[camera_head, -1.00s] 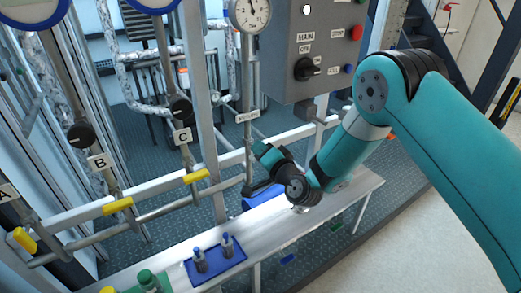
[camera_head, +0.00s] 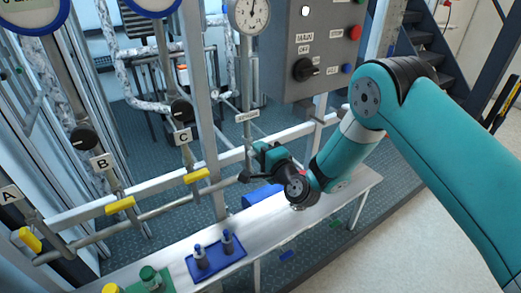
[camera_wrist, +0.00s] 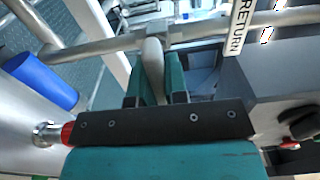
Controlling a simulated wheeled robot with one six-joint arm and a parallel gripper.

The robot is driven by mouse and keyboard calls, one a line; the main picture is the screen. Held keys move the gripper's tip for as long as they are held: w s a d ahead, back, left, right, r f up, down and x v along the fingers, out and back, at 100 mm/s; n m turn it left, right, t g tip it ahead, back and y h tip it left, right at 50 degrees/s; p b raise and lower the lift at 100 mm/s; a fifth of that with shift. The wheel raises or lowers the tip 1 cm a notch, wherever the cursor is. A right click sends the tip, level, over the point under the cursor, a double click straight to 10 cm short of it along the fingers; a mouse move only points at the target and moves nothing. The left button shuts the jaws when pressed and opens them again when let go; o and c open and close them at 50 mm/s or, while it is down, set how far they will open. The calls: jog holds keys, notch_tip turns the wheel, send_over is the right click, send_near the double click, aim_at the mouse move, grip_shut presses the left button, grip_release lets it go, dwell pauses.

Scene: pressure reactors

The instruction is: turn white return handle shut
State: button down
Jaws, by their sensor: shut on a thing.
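The white return handle (camera_wrist: 152,60) shows in the wrist view as a pale lever hanging from a grey horizontal pipe (camera_wrist: 185,35). My gripper (camera_wrist: 156,82) is shut on it, with one teal finger on each side of the lever. The lever's lower end is hidden between the fingers. A white RETURN label (camera_wrist: 238,25) is just right of the handle. In the head view my gripper (camera_head: 250,172) is at the right end of the lower pipe, below a small label (camera_head: 247,116). The handle is hidden there by the gripper.
Yellow handles (camera_head: 197,175) sit along the pipe to the left, near labels A, B and C. A grey control box (camera_head: 318,50) hangs above right. A bench (camera_head: 270,222) below carries a blue tray (camera_head: 216,262) and a blue bin (camera_head: 262,195).

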dwell(0.3)
jog(key=c, duration=1.1)
grip_release()
jog(key=shift+c, duration=0.2)
jog(key=shift+f, duration=0.1)
jog(key=shift+s+d+f+b, duration=0.15)
jog(key=shift+s+d+b, duration=0.1)
jog(key=shift+b, duration=0.35)
jog(key=b+v, duration=1.6)
jog(key=b, duration=0.5)
jog(key=shift+s+d+r, duration=0.2)
jog(key=shift+s+r, duration=0.05)
jog(key=shift+s, duration=0.05)
